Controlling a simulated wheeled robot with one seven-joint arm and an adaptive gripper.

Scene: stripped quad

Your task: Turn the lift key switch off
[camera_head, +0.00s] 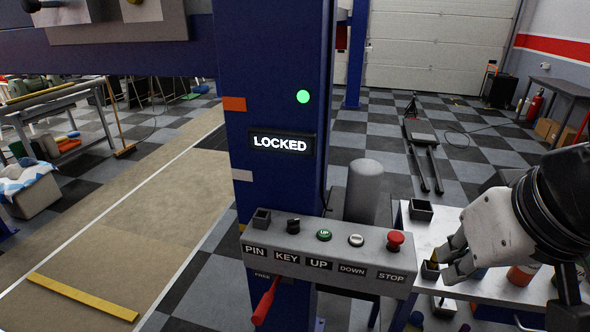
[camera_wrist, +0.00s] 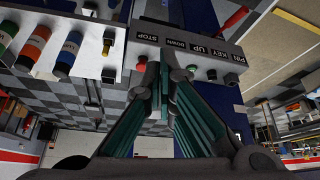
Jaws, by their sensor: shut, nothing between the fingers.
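The key switch (camera_head: 293,224) is a small black knob on the grey control box (camera_head: 340,274), above the KEY label, between the PIN socket (camera_head: 261,219) and the green UP button (camera_head: 324,234). I cannot tell exactly which way the key points. My gripper (camera_head: 455,266) is at the right of the head view, apart from the box, beyond the red STOP button (camera_head: 395,240). In the wrist view my gripper (camera_wrist: 168,62) is shut and empty, its fingertips overlapping the box's image. The black key knob (camera_wrist: 211,74) shows right of the fingers there.
The blue post (camera_head: 270,180) behind the box bears a lit LOCKED sign (camera_head: 282,142) and a green light (camera_head: 303,96). A red handle (camera_head: 266,301) hangs below the box. A metal table (camera_head: 478,288) with cans and small bins stands at the right, under my gripper.

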